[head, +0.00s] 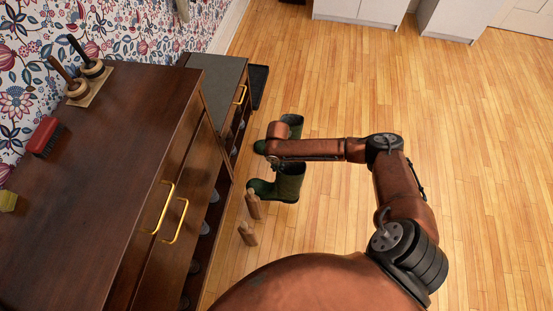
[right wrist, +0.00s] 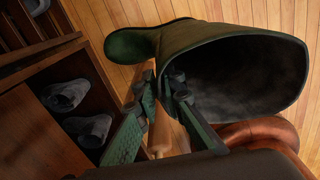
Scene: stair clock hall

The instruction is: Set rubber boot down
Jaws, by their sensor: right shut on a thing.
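A dark green rubber boot (head: 288,184) shows just below my right forearm in the head view, its toe to the left. My right gripper (head: 275,162) is at the top of this boot, partly hidden by my wrist. In the right wrist view the boot's wide dark opening (right wrist: 235,75) faces the camera and its toe points to the upper left. The fingers of my right gripper (right wrist: 165,85) are shut on the rim. I cannot tell whether the sole touches the floor. A second green boot (head: 294,122) stands just beyond my forearm. My left gripper is out of view.
Wooden pegs (head: 248,234) stand on the near side of the boots. A dark wooden cabinet (head: 110,160) with brass handles runs along the left, grey shoes (right wrist: 65,95) on its lower shelves. The wood floor (head: 450,110) to the right is clear.

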